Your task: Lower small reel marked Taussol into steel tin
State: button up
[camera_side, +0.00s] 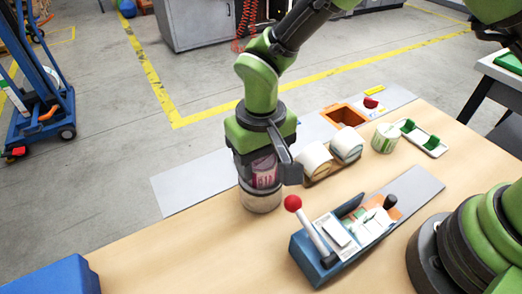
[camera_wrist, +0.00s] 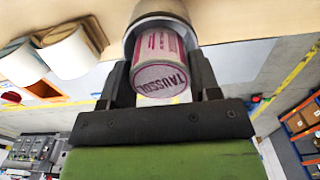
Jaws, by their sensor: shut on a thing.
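The small reel marked Taussol (camera_wrist: 162,65), white with pink print, is between the fingers of my gripper (camera_wrist: 162,84). In the side view the reel (camera_side: 265,171) shows pink between the fingers of my gripper (camera_side: 265,178). The round steel tin (camera_side: 261,200) stands on the table directly below. In the wrist view the tin's rim (camera_wrist: 128,40) curves around the far end of the reel. The reel's lower end appears to be at or inside the tin's mouth; how deep is hidden.
Two larger label rolls (camera_side: 316,159) sit in a holder right of the tin. A blue device with a red-knobbed lever (camera_side: 293,203) stands in front.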

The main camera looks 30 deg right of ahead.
jog(key=shift+f, duration=0.15)
jog(key=o, duration=0.8)
notch_tip(320, 180, up, 10)
jog(key=shift+f, duration=0.1)
dwell(0.6)
